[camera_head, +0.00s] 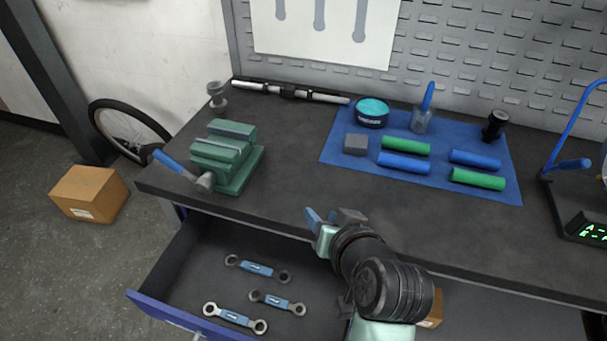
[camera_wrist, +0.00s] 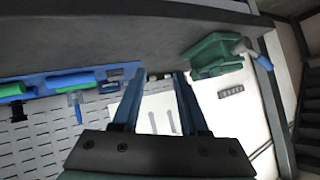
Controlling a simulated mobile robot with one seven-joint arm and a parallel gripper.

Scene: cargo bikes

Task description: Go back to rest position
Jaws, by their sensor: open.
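My gripper (camera_head: 330,219) is over the front edge of the dark workbench (camera_head: 290,150) in the head view, beside the open drawer (camera_head: 190,265). Its two blue fingers point toward the back left. In the wrist view my gripper (camera_wrist: 158,78) shows its fingers apart with nothing between them. The back wall and a white panel (camera_wrist: 158,112) show past the fingers. My forearm hides part of the bench front and the drawer's right side.
The drawer holds several blue-handled wrenches (camera_head: 257,268). A green vise (camera_head: 226,155) stands at the bench's left. A blue mat (camera_head: 345,127) carries blue and green rolls, a tin and a cup. A blue-framed stand (camera_head: 575,165) is far right. A cardboard box (camera_head: 90,192) lies on the floor.

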